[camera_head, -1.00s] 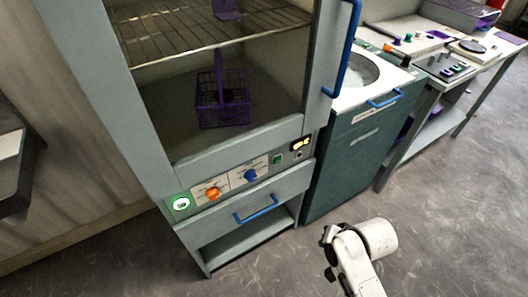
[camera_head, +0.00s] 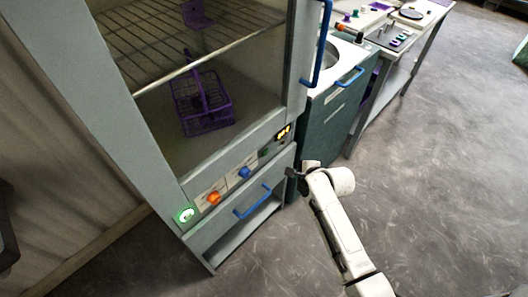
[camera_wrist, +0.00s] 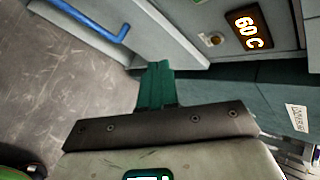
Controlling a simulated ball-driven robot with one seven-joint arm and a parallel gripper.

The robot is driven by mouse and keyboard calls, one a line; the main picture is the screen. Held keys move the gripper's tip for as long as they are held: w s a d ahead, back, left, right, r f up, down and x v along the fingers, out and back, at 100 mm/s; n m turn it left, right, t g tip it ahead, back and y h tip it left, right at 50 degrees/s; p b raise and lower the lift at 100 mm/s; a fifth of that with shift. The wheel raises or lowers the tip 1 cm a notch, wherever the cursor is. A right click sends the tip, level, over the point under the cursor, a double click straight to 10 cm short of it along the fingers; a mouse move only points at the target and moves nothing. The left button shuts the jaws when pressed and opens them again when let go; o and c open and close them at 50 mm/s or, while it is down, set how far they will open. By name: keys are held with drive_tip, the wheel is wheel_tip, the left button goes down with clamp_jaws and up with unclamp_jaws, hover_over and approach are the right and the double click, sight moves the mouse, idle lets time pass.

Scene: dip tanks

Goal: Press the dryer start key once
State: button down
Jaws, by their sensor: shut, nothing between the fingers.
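The dryer's control panel (camera_head: 232,178) runs below its glass door. At its left end is a round button (camera_head: 186,215) with a lit green ring. An orange knob (camera_head: 213,198) and a blue knob (camera_head: 244,172) follow, then a lit display (camera_head: 284,132) at the right end. I cannot read which control is the start key. My gripper (camera_wrist: 157,84) is shut and empty, apart from the panel. In the head view it is near the dryer's lower right corner.
A blue drawer handle (camera_head: 253,202) sticks out below the panel, and a blue door handle (camera_head: 318,45) above. A purple basket (camera_head: 203,103) stands inside the dryer. A dark green tank cabinet (camera_head: 335,110) adjoins on the right. Floor in front is clear.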

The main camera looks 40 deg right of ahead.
sight(265, 152)
drive_tip(key=shift+w, duration=0.15)
drive_tip(key=w+b, duration=0.4)
drive_tip(key=w, duration=0.4)
drive_tip(key=shift+w+a, duration=0.2)
drive_tip(key=shift+w, duration=0.05)
drive_tip(key=shift+w, duration=0.1)
idle(1.9)
drive_tip(key=shift+w, duration=0.3)
